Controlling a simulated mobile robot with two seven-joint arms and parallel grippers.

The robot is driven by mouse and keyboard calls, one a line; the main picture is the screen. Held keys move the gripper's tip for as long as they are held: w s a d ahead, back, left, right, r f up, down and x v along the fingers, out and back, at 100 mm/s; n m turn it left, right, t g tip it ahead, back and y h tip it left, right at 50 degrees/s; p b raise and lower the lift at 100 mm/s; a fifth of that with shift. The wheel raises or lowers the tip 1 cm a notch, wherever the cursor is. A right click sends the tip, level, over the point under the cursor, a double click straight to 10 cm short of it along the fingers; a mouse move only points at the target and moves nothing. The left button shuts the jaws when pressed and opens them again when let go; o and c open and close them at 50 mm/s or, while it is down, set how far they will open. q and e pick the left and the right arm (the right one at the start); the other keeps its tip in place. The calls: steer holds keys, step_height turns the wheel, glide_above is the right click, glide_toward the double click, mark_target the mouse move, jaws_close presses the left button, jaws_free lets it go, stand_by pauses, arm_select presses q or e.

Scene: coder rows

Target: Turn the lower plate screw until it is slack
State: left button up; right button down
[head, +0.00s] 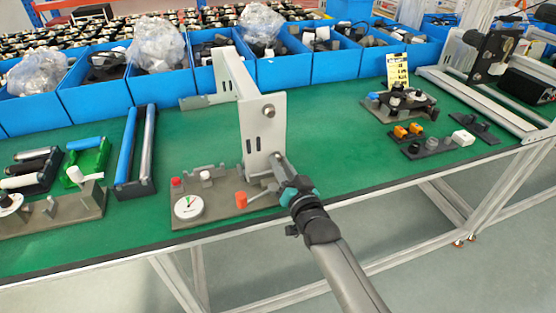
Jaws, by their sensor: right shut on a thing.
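An upright light-grey plate (264,135) stands on the green bench, joined to a bracket behind it. Its upper screw (268,112) shows as a round head near the top of the face. My right gripper (277,162) reaches in from the lower right and is shut at the lower part of the plate, where the lower plate screw sits. The jaws mostly hide that screw, so its turn and looseness cannot be seen. My left gripper is not in view.
A grey fixture (215,212) with a white dial (188,207) and an orange-red knob (241,199) stands just left of my gripper. Blue bins (284,72) line the back. Small fixtures (432,148) lie at right. Green bench between is clear.

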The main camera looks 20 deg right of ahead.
steer(key=n+p, duration=0.1)
steer(key=n, duration=0.1)
steer(key=shift+r+n, duration=0.15)
steer(key=shift+n, duration=0.25)
steer(key=shift+n+p, duration=0.5)
steer(key=shift+n, duration=1.3)
steer(key=n, duration=0.3)
steer(key=shift+p, duration=0.3)
steer(key=c, duration=0.8)
jaws_free()
steer(key=shift+c, duration=0.2)
